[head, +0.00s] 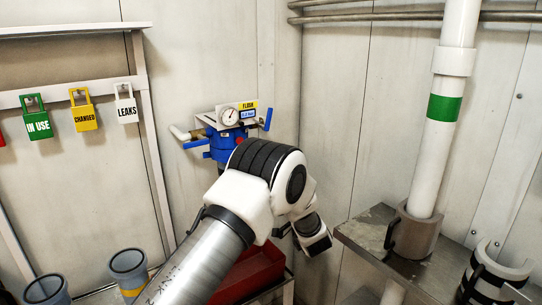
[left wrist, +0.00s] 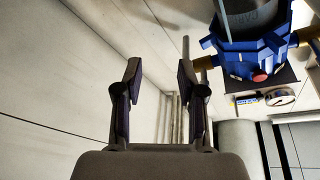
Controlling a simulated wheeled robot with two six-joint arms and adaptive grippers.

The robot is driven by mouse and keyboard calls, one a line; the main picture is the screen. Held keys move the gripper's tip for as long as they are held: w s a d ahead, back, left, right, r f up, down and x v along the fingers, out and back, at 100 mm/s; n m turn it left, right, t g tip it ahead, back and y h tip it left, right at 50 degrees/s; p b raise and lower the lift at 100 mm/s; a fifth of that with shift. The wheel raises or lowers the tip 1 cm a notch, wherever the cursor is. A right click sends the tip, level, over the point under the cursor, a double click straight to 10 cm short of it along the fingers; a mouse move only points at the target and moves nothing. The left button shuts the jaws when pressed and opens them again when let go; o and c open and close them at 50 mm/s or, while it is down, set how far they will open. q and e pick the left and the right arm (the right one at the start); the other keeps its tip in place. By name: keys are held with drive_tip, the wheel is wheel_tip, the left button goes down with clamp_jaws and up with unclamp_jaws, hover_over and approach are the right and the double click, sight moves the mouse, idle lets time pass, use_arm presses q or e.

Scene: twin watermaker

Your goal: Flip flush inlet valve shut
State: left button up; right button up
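A blue housing (head: 222,146) with a red button sits on the back wall under a round gauge (head: 230,117). A yellow label reading FLUSH (head: 248,104) is beside the gauge. One blue lever (head: 267,120) stands upright at the right of the labels; another (head: 196,144) lies nearly level at the left. I cannot tell which is the flush inlet valve. My left arm covers the lower right of the housing. In the left wrist view my left gripper (left wrist: 158,72) is open and empty, with the blue housing (left wrist: 252,50) to its right, apart from the fingers. My right gripper is out of view.
Green, yellow and white tags (head: 83,110) hang on a rack at left. A red bin (head: 248,275) is below my arm. A metal shelf (head: 375,235) with a white pipe (head: 440,130) stands at right. Grey cups (head: 128,262) are at lower left.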

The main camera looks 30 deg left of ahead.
sight(270, 115)
use_arm(q)
wheel_tip(270, 115, up, 16)
drive_tip(key=n+g+y+b, duration=0.2)
drive_tip(key=n+y+b, duration=0.1)
drive_tip(key=n, duration=0.3)
drive_tip(key=p+x, duration=0.1)
drive_tip(key=x, duration=0.6)
drive_tip(key=shift+s+p, duration=0.1)
drive_tip(key=shift+p, duration=0.25)
drive_tip(key=shift+w+a+r, duration=0.1)
drive_tip(key=shift+w+a, duration=0.15)
drive_tip(key=shift+a, duration=0.15)
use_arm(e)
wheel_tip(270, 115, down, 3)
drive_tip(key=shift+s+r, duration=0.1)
use_arm(q)
clamp_jaws()
